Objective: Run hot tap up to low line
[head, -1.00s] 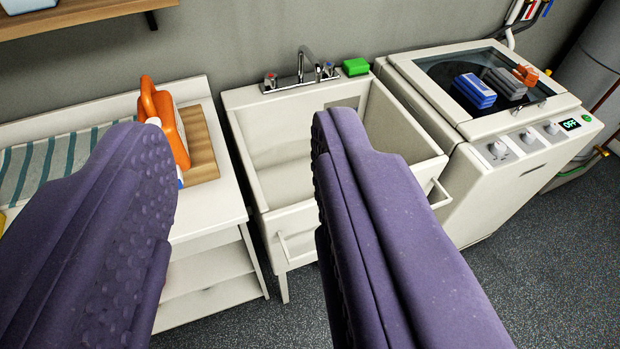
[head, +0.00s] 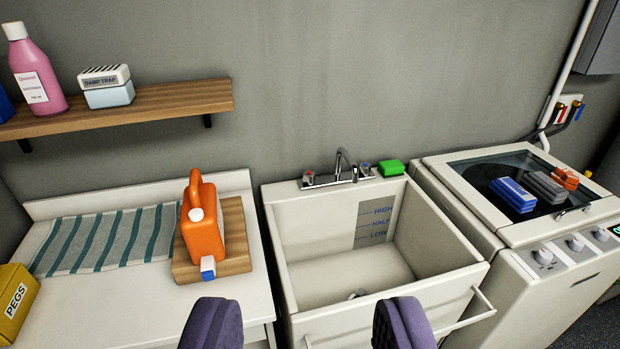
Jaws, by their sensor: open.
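The white sink (head: 447,270) stands against the wall, in the middle of the head view. Its chrome tap (head: 342,168) has a knob with a red mark, the hot one (head: 309,174), on the left and a knob with a blue mark (head: 365,169) on the right. A grey level plate (head: 377,221) on the inner wall reads HIGH, HALF and LOW. The basin looks empty, with a round fitting at its floor near the front. My gripper (head: 307,330) is open and empty, its two purple fingers apart at the bottom edge, in front of the sink.
A green block (head: 391,167) sits on the sink's back right rim. An orange jug (head: 203,235) stands on a wooden board on the left counter, by a striped cloth (head: 108,238) and a PEGS box (head: 14,302). A shelf (head: 160,105) hangs above. A washer (head: 540,235) stands right.

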